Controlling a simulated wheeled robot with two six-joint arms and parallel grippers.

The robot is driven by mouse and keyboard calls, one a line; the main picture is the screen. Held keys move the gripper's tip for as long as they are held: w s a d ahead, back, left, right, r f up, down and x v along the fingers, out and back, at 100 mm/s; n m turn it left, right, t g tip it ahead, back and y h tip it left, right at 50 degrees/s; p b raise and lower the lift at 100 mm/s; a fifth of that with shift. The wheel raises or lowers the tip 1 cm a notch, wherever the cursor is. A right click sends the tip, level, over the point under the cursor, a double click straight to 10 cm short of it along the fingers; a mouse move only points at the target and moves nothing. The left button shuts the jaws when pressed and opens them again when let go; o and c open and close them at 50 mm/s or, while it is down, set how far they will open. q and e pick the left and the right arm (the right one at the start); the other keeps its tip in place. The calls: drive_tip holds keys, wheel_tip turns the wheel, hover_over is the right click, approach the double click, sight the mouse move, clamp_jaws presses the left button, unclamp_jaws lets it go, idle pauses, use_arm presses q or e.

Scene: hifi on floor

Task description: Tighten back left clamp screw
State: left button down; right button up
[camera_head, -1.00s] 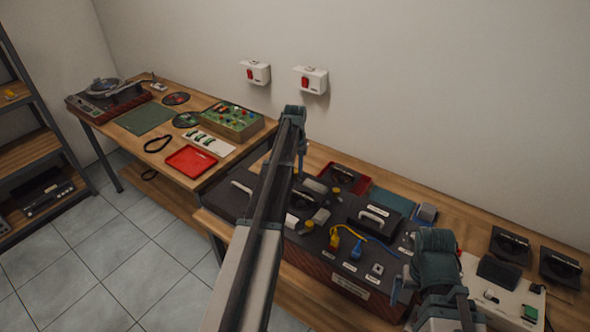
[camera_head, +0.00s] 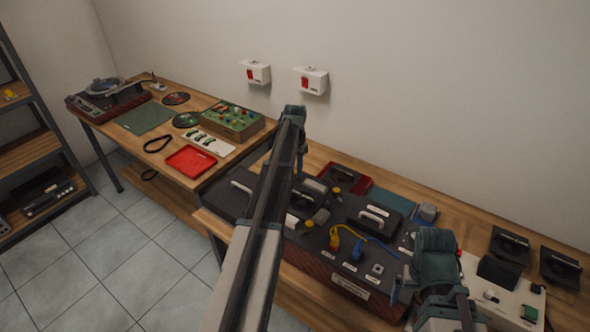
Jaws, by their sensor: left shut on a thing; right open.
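The dark hi-fi unit (camera_head: 348,277) with a red-brown front lies on the right-hand bench. Small yellow knobs, which look like clamp screws, show on its top: one left of centre (camera_head: 308,223) and one towards the back (camera_head: 336,190). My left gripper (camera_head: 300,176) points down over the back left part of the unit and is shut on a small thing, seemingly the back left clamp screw. My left arm and the gripper's small size hide most of that grip. My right gripper (camera_head: 401,291) is open at the unit's right end, partly hidden by its own wrist.
Yellow and blue cable plugs (camera_head: 335,239) and black handled blocks (camera_head: 375,217) stand on the unit. A white board (camera_head: 510,300) and black speaker parts (camera_head: 510,243) lie to the right. The left bench holds a red tray (camera_head: 191,160) and a turntable (camera_head: 108,95).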

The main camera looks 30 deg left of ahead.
sight(295, 171)
use_arm(q)
drive_tip(key=c, duration=0.6)
unclamp_jaws()
drive_tip(key=shift+r, duration=0.1)
wheel_tip(295, 171, up, 14)
drive_tip(key=p, duration=1.3)
drive_tip(key=shift+f+p, duration=0.2)
drive_tip(key=shift+p, duration=0.2)
